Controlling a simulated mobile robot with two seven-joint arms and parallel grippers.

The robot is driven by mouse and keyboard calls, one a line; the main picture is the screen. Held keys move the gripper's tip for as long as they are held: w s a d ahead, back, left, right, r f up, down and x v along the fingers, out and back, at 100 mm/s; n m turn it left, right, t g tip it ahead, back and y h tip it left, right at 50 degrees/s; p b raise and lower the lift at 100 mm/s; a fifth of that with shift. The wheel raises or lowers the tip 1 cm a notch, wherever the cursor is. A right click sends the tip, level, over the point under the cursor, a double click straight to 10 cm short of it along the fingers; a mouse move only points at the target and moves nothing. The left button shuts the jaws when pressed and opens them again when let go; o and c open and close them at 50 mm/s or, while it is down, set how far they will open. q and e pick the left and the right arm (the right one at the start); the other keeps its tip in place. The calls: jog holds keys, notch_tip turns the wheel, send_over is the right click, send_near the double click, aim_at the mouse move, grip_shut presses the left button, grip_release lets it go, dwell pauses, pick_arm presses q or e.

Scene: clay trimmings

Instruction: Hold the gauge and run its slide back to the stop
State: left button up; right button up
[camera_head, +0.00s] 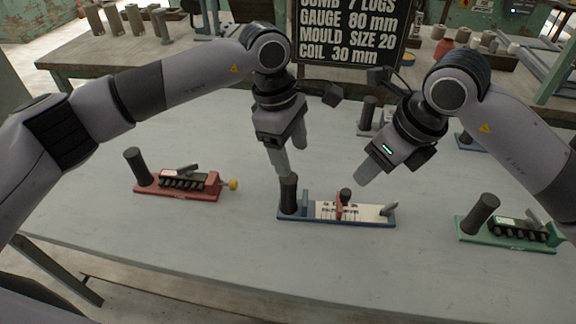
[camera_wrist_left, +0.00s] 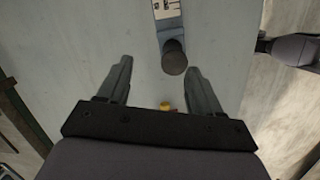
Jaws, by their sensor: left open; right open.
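The gauge (camera_head: 298,219) is a blue base with a white scale, lying on the table in the head view. A dark upright handle (camera_head: 289,194) stands at its left end, beside a blue block. A red slide (camera_head: 341,207) with a dark knob sits around the middle of the scale. A grey pointed piece stands at the right end. My left gripper (camera_head: 284,175) is open, above and just behind the handle. In the left wrist view the handle top (camera_wrist_left: 174,58) shows ahead of the open fingers (camera_wrist_left: 160,85). My right gripper (camera_head: 365,178) is open and empty, above and behind the slide.
A red fixture (camera_head: 180,194) with a yellow knob lies left on the table. A green fixture (camera_head: 505,243) lies right. More fixtures stand behind my right gripper. A black sign (camera_head: 352,30) stands at the back, reading gauge 80 mm. The table front (camera_head: 250,260) is clear.

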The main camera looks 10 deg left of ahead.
aim_at(288, 193)
pick_arm(q)
jog(key=f, duration=0.1)
jog(key=s+f+y, duration=0.1)
jog(key=f+y, duration=0.1)
jog(key=shift+s+f+m, duration=0.2)
jog(key=shift+s+m, duration=0.1)
jog(key=shift+m, duration=0.1)
jog(key=shift+f, duration=3.5)
